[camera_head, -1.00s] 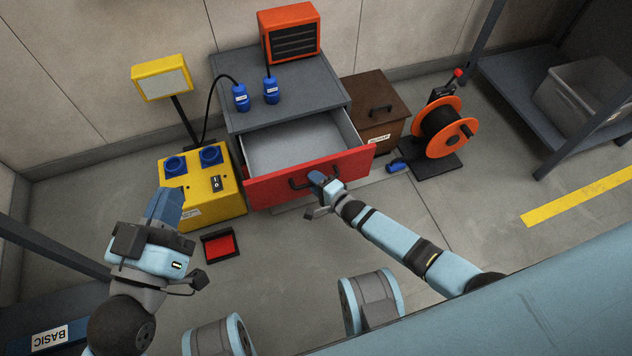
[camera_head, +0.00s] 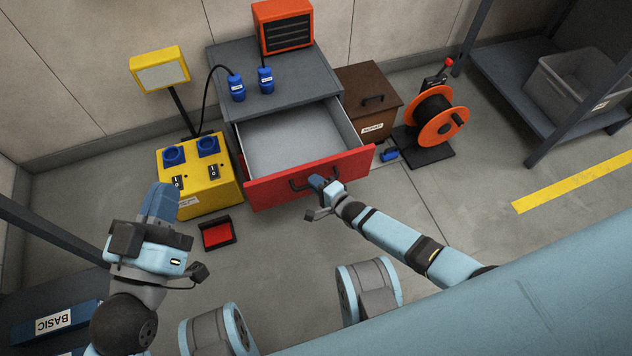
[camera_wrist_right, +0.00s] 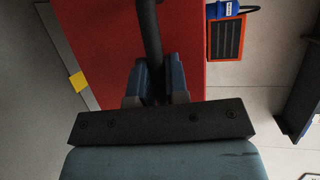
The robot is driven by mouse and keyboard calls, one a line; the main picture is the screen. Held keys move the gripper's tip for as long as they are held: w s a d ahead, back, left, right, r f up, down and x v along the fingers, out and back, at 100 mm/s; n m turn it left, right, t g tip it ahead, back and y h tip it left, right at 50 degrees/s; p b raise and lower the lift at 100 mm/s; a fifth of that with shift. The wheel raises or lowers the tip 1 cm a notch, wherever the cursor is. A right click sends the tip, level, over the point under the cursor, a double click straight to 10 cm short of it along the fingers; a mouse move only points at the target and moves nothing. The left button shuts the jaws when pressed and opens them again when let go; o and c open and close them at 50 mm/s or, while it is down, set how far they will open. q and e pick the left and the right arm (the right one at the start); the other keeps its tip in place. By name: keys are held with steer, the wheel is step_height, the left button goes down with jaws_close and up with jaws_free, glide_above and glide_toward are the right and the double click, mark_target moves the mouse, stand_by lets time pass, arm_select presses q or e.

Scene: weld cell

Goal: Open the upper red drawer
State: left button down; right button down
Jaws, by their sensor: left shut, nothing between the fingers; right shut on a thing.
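The upper red drawer (camera_head: 330,172) stands pulled out from the grey cabinet (camera_head: 290,88), and its empty grey inside (camera_head: 285,140) shows in the head view. My right gripper (camera_head: 316,183) is at the dark bar handle (camera_head: 296,184) on the drawer's red front. In the right wrist view the blue fingers of my right gripper (camera_wrist_right: 158,85) are shut around the dark handle (camera_wrist_right: 148,35), with the red front behind. My left gripper (camera_head: 158,205) is shut and empty, well to the left of the drawer, above the floor.
A yellow box with blue sockets (camera_head: 221,186) and a lamp stands left of the cabinet. A brown scrap box (camera_head: 378,85) and an orange cable reel (camera_head: 438,122) stand right. A small red tray (camera_head: 217,234) lies on the floor. Blue plugs and an orange heater (camera_head: 284,25) sit on top.

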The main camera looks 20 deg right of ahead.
steer(key=shift+w, duration=0.1)
arm_select(q)
steer(key=shift+w, duration=0.1)
arm_select(e)
steer(key=c, duration=1.1)
jaws_free()
steer(key=shift+c, duration=0.2)
